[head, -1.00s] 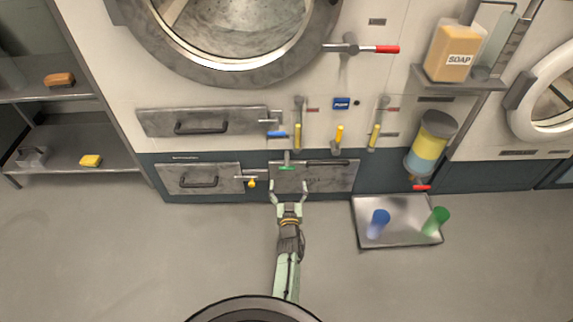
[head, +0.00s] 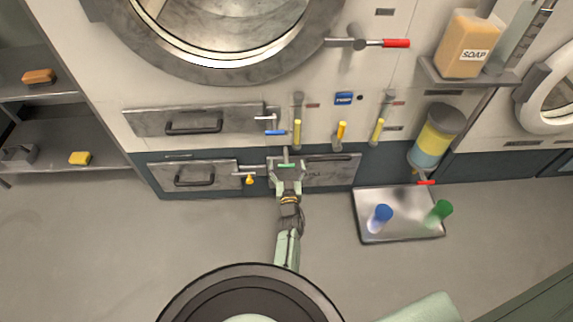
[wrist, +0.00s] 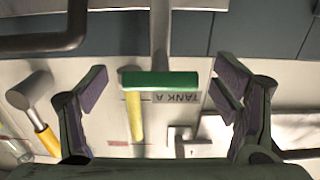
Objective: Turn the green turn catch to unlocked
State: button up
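The green turn catch (head: 286,165) is on the lower panel, at the left end of the right-hand lower drawer. In the wrist view its green bar (wrist: 160,85) lies level across the picture, with a grey stem running up from it. My gripper (head: 287,181) is just below the catch in the head view. In the wrist view my gripper (wrist: 160,88) is open, one finger on each side of the green bar. Gaps show between the bar and both fingers, so it is not gripped.
A blue catch (head: 275,132) and a yellow catch (head: 249,178) are close on the left. Yellow-handled levers (head: 297,134) hang above. A metal tray (head: 398,235) with a blue and a green cup lies on the right. Open floor is at the left.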

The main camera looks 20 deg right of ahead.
jog(key=c, duration=1.6)
